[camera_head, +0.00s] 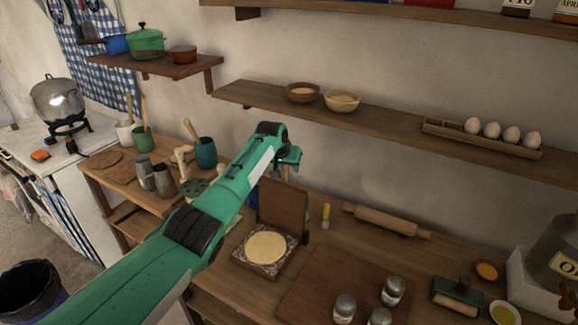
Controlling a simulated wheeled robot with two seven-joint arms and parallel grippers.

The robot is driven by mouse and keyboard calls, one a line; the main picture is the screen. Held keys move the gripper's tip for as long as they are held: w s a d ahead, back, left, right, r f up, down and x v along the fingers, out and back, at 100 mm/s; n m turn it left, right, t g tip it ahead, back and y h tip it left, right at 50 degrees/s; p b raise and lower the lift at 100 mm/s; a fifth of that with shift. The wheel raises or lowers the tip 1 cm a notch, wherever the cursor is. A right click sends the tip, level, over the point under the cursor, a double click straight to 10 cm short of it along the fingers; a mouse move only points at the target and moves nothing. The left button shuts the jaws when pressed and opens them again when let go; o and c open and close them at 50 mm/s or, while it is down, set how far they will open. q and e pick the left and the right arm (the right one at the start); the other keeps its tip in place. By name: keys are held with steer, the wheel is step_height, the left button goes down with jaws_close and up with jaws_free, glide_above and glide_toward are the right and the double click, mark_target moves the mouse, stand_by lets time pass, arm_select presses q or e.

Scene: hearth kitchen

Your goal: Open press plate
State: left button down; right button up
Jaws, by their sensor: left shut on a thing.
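The press stands on the wooden counter, its brown press plate (284,205) raised nearly upright at the back. The patterned press base (242,261) lies flat in front, with a round pale dough disc (266,247) on it. My left arm reaches in from the lower left, and my left gripper (287,172) is at the plate's top edge. It is shut on the plate; its fingertips are partly hidden. My right gripper is not in view.
A board (310,290) with several metal-lidded jars (393,290) is in front right. Mugs and jugs (163,181) stand left; a shelf (390,128) runs above.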

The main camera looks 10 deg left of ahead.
arm_select(q)
steer(key=shift+d+f, duration=0.1)
steer(key=shift+f, duration=0.4)
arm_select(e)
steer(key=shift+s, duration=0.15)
arm_select(q)
steer(key=shift+s, duration=0.1)
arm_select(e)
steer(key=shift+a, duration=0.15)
arm_select(q)
steer(key=c, duration=1.1)
jaws_free()
steer(key=shift+s+r, duration=0.1)
steer(key=shift+r, duration=0.7)
steer(key=b+v, duration=0.3)
steer(key=v, duration=0.9)
steer(key=shift+b, duration=0.3)
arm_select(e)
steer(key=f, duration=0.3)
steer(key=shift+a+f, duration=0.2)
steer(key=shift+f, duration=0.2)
